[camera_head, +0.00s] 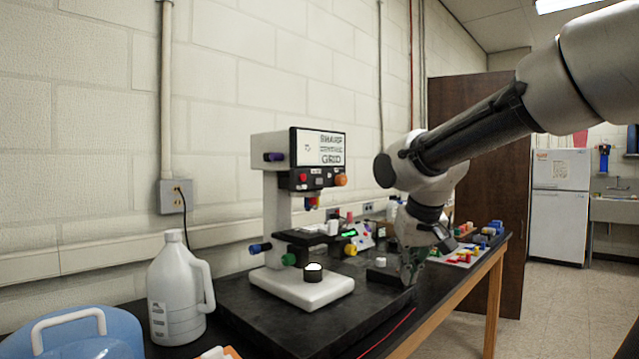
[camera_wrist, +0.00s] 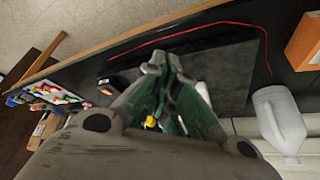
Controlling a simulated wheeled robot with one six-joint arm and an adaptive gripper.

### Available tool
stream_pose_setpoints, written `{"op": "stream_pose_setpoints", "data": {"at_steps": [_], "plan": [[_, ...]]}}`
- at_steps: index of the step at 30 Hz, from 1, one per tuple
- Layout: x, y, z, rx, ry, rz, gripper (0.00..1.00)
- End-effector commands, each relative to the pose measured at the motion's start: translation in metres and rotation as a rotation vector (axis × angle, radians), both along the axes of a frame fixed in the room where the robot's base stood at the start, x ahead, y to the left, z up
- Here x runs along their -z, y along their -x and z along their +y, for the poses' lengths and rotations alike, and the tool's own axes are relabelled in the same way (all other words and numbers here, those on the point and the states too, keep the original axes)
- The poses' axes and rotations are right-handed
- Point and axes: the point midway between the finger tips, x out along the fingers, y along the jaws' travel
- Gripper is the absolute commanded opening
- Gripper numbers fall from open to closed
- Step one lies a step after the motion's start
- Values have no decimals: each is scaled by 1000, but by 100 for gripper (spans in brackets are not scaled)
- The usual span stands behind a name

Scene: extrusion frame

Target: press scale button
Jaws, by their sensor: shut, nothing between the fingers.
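My gripper (camera_head: 408,277) points down over the right end of the dark slab on the bench, right of the microscope. In the wrist view its fingertips (camera_wrist: 161,65) are together with nothing between them. A white device with a green lit display (camera_head: 349,234) and small coloured knobs stands behind the microscope, partly hidden by it; I cannot tell whether this is the scale. A small white block (camera_head: 380,262) is on a dark low object left of my gripper. In the wrist view a small black object (camera_wrist: 118,83) lies left of the fingers. No scale button is clearly identifiable.
The white microscope (camera_head: 303,288) with a screen stands on the dark slab (camera_head: 262,322). A white jug (camera_head: 180,292) and blue container (camera_head: 75,335) are at left. Coloured blocks (camera_head: 470,250) lie right of my gripper. A red cable (camera_head: 388,331) runs along the front. The slab's front is clear.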

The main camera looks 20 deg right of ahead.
Motion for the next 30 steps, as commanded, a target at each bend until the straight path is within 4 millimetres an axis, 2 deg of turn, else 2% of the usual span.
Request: {"op": "stream_pose_setpoints", "data": {"at_steps": [1,6,9,13,16,19,24,30], "plan": [[-11,-22,2,60,-21,-40,0],[-54,-92,8,314,-159,-217,0],[-84,-129,13,474,-288,-332,0],[-126,-161,18,664,-488,-465,0],[-152,-172,21,781,-642,-534,0],[-163,-178,24,875,-762,-563,0],[-167,-180,26,979,-879,-567,0],[-166,-180,26,1005,-901,-564,0]]}}
